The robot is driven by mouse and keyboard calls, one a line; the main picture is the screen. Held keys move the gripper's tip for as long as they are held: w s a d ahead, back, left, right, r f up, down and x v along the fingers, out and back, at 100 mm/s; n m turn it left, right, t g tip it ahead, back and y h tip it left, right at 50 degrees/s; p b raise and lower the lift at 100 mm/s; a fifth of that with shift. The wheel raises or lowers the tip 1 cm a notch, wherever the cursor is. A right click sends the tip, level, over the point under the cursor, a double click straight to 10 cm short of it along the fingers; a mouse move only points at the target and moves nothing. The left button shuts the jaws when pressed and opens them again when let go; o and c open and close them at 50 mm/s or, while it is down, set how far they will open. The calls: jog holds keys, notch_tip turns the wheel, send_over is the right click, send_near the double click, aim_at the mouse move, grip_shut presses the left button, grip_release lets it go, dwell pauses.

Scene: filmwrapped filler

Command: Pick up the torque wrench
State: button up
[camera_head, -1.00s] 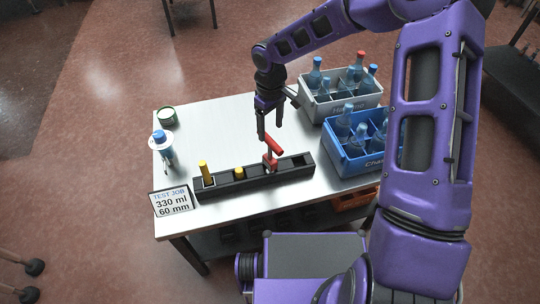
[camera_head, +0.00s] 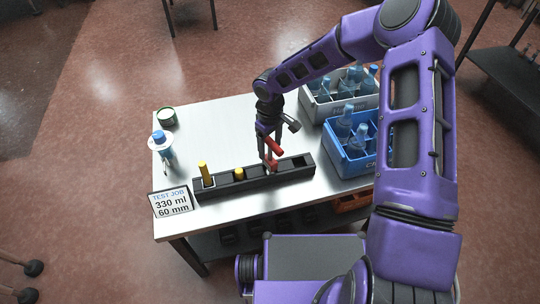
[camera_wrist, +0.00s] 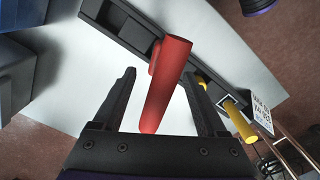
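A red-handled tool (camera_head: 274,147), which I take to be the torque wrench, stands tilted in the black rack (camera_head: 235,187) on the table. In the wrist view its thick red handle (camera_wrist: 166,85) rises toward the camera between my two fingers. My gripper (camera_head: 268,160) is over the rack at the red tool. In the wrist view my gripper (camera_wrist: 159,76) is open, with a visible gap on both sides of the handle. The tool's lower end is hidden in the rack.
Yellow-handled tools (camera_head: 204,170) share the rack, to the left. A blue crate (camera_head: 345,168) and a grey crate (camera_head: 322,111) of bottles stand at the right.

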grip_shut()
dwell(1.3)
